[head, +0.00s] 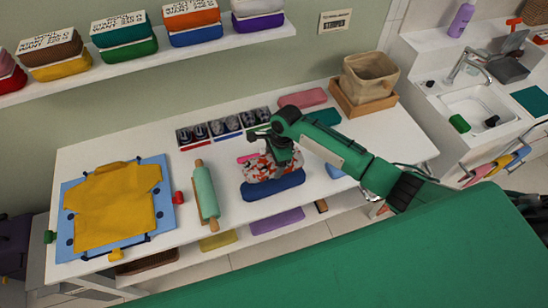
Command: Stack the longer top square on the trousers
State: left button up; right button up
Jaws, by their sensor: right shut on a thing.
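A folded top with a red, white and dark pattern (259,168) is in the middle of the white table. It lies over or just behind a folded dark blue bundle, which looks like the trousers (273,188). The blue front edge sticks out below the top. I cannot tell whether the top rests fully on it. My right gripper (284,163) comes down from above and is shut on the patterned top near its right side. Its fingertips are partly hidden by the wrist. My left gripper is not in view.
A yellow shirt (112,208) lies spread on a blue board (69,222) at the left. A teal roller (205,190) lies left of the top. Shoe boxes (227,127), a pink bundle (302,98) and a teal bundle (325,117) are behind. A basket (368,77) stands at the back right.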

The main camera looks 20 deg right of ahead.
jog(key=shift+f, duration=0.45)
notch_tip(320, 180, down, 5)
jog(key=b, duration=0.4)
jog(key=shift+d+r, duration=0.1)
jog(key=shift+f+b, duration=0.35)
jog(key=shift+b, duration=0.3)
jog(key=shift+f, duration=0.3)
jog(key=o, duration=0.8)
jog(key=shift+o, duration=0.2)
jog(key=shift+c, duration=0.5)
